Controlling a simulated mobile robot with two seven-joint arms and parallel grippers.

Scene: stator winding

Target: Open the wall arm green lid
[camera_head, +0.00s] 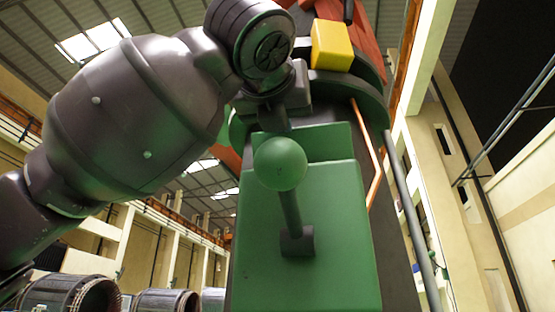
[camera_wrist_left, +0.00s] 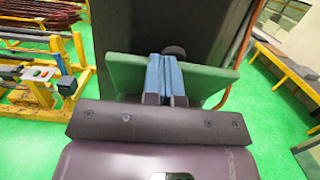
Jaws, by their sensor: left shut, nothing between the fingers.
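The green lid (camera_head: 340,230) is a large flat panel on the front of a dark upright column. A green ball knob (camera_head: 280,163) on a short dark stem stands out from it. My left arm comes in from the left, and its gripper (camera_head: 273,120) is above and behind the knob, close to the panel's top edge; the knob partly hides the fingertips. In the left wrist view the blue fingers (camera_wrist_left: 165,75) are together and empty, over the green panel (camera_wrist_left: 125,72). Contact between fingers and lid cannot be told. My right gripper is not in view.
The dark column (camera_wrist_left: 165,22) rises behind the panel. A yellow block (camera_head: 332,45) and an orange pipe (camera_head: 368,155) are near the column. Large wound cylinders (camera_head: 68,292) stand at the lower left. Yellow racks (camera_wrist_left: 60,65) stand on the green floor.

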